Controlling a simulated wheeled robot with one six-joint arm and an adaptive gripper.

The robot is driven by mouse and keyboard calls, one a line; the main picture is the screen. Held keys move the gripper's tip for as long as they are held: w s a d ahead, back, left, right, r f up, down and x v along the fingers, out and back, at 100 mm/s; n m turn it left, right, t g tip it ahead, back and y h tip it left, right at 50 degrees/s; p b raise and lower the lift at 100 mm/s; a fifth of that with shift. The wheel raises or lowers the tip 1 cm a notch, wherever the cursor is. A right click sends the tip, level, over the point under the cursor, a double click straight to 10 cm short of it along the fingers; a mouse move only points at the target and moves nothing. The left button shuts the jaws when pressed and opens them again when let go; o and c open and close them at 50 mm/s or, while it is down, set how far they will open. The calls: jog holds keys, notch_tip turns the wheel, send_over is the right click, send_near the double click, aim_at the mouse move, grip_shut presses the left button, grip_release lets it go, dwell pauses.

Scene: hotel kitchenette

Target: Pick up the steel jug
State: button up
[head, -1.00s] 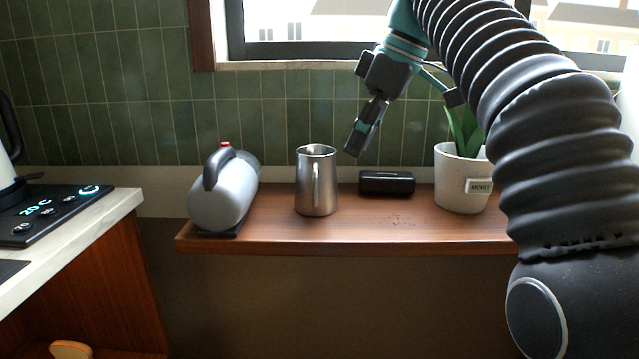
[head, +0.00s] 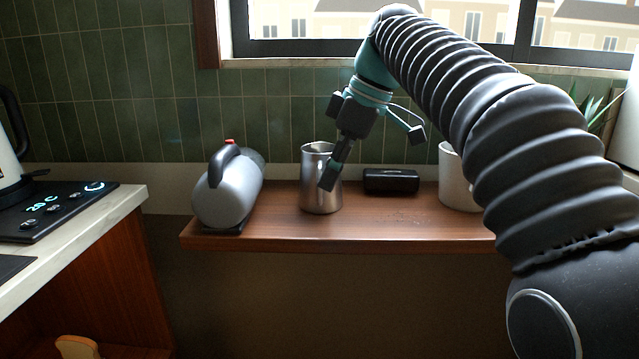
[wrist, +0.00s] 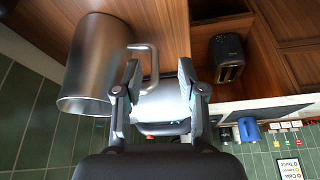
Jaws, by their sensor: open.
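The steel jug (head: 309,188) stands upright on the wooden shelf (head: 400,228), partly hidden behind my gripper in the head view. My gripper (head: 331,172) is open and points down in front of the jug's handle side. In the wrist view the jug (wrist: 98,62) fills the upper left, and its handle (wrist: 155,66) appears in the gap between the two open fingers of my gripper (wrist: 160,76). Neither finger visibly grips it. I cannot tell how far the handle is from the fingertips in depth.
A grey rounded appliance with a black handle (head: 229,195) stands left of the jug. A black case (head: 391,181) and a white plant pot (head: 456,180) stand to its right. The tiled wall (head: 120,125) is close behind. A counter with a control panel (head: 60,208) is at left.

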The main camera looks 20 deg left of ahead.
aim_at(319, 198)
jog(key=shift+w+x, duration=0.15)
jog(key=shift+x, duration=1.4)
jog(key=shift+w+x, duration=0.15)
jog(key=shift+x, duration=1.4)
grip_shut()
jog(key=shift+r, duration=0.1)
